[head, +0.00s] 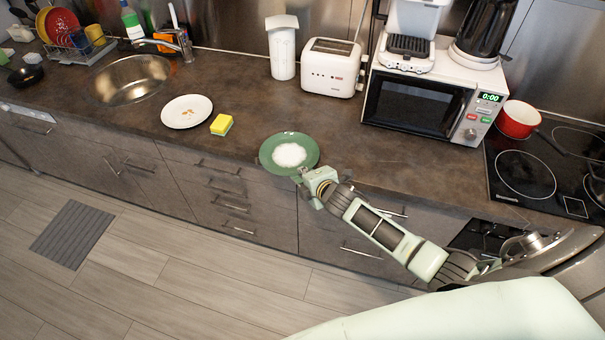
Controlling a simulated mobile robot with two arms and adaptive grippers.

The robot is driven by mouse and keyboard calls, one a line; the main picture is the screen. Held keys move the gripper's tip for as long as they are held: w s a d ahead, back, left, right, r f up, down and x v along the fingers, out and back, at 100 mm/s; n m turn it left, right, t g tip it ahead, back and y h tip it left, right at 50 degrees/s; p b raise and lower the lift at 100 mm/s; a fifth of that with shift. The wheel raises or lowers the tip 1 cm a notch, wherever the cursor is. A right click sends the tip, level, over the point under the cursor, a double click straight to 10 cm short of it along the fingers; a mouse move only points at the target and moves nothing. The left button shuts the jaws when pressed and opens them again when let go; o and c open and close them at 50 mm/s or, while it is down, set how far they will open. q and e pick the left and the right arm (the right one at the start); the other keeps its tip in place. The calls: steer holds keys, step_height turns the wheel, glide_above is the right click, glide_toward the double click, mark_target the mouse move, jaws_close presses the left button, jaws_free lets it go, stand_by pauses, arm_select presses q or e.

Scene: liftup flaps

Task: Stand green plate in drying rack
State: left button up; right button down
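The green plate (268,153) lies at the front edge of the counter, with a white patch on its middle. My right gripper (300,176) is at the plate's near rim. Its fingers are too small and partly hidden, so I cannot tell whether they are closed on the rim. The drying rack (80,52) stands at the far left of the counter, left of the sink, with a red plate (62,24), a yellow plate and cups in it. My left gripper is not in view.
A white plate with crumbs (187,111) and a yellow-green sponge (221,125) lie between the green plate and the sink (132,82). The faucet (184,45) rises behind the sink. A toaster (332,68), microwave (425,100) and red pot (517,119) stand to the right.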

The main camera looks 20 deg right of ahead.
stand_by(0.3)
steer(key=c, duration=1.9)
jaws_free()
steer(key=shift+o, duration=0.2)
steer(key=v, duration=1.2)
